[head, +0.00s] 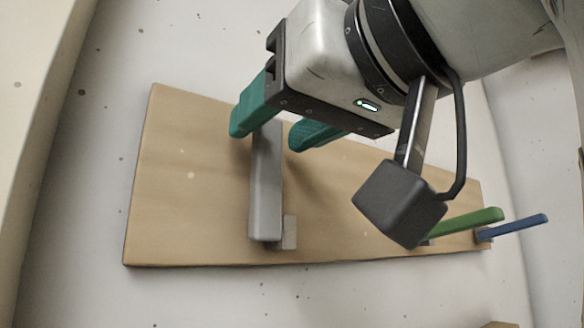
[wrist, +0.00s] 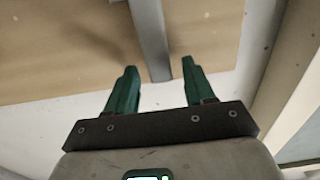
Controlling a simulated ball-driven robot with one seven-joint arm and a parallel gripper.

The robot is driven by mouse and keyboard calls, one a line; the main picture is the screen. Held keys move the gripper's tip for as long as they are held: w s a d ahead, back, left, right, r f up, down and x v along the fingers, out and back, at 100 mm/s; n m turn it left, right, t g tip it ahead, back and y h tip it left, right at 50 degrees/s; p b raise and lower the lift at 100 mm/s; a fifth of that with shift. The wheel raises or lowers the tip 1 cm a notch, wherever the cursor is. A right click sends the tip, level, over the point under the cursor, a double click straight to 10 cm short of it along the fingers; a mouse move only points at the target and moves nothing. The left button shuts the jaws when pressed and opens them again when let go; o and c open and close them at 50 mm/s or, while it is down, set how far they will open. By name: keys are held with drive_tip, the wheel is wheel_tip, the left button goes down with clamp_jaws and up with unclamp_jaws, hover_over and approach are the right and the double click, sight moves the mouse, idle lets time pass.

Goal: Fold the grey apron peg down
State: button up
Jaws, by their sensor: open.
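The grey apron peg (head: 265,190) is a long flat bar on a wooden board. It stands up along the board's face, with its lower end at a small grey mount (head: 289,232). My gripper (head: 268,136) is open at the peg's upper end, with one teal finger on each side of it. In the wrist view the grey peg (wrist: 149,35) runs down to between the two fingertips of my gripper (wrist: 160,66). Gaps show on both sides, so the fingers do not hold it.
The wooden board (head: 180,190) is fixed on a pale speckled wall (head: 75,170). A green peg (head: 468,222) and a blue peg (head: 515,227) stick out at its right end. The board left of the grey peg is bare.

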clamp_jaws()
idle(0.6)
